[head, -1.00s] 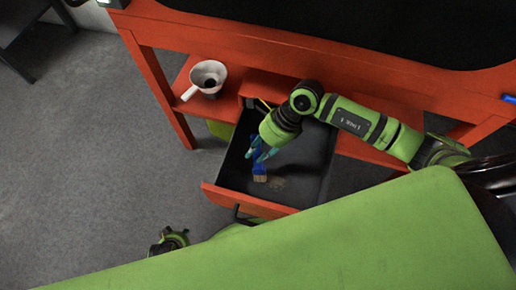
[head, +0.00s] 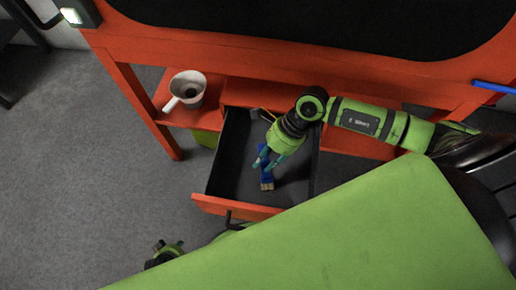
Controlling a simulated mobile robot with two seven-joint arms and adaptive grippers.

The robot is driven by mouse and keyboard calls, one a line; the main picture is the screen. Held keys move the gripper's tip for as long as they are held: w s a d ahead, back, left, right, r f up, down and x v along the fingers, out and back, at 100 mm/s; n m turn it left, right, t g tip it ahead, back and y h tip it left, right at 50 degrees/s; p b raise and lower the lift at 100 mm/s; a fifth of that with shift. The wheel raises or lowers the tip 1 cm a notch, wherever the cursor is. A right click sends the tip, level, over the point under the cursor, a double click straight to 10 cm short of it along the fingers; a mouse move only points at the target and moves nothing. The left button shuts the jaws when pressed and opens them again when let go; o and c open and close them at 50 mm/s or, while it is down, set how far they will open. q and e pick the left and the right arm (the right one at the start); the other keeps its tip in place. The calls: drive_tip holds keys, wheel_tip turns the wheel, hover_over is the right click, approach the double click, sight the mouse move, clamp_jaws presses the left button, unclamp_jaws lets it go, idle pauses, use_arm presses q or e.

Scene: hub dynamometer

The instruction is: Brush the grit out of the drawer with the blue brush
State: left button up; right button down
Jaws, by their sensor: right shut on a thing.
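The open drawer (head: 236,208) has a dark inside and an orange front. My right gripper (head: 268,161) reaches down into it from above and is shut on the blue brush (head: 266,179). The brush points down, with its tan bristles (head: 267,187) low over the drawer floor near the front. I cannot tell whether the bristles touch the floor. No grit shows clearly now; the brush covers about where a brownish patch showed earlier.
A white pot with a handle (head: 187,89) stands on the orange shelf left of the drawer. A green object (head: 205,138) shows partly below the shelf. A blue item (head: 493,87) lies on the bench at the right. Open grey floor lies at the left.

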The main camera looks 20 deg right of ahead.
drive_tip(key=shift+s+d, duration=0.65)
drive_tip(key=shift+d, duration=0.25)
drive_tip(key=shift+w+a+f+b, duration=0.1)
drive_tip(key=shift+w+a+b, duration=0.05)
drive_tip(key=shift+w+a, duration=0.4)
drive_tip(key=shift+w+a+b, duration=0.15)
drive_tip(key=shift+w+a, duration=0.2)
drive_tip(key=shift+a, duration=0.35)
drive_tip(key=shift+w+a+b, duration=0.2)
drive_tip(key=shift+w+a, duration=0.5)
drive_tip(key=shift+a, duration=0.35)
drive_tip(key=shift+w+a+b, duration=0.2)
drive_tip(key=shift+w+a, duration=0.45)
drive_tip(key=shift+a, duration=0.35)
wheel_tip(320, 180, up, 6)
drive_tip(key=p, duration=0.5)
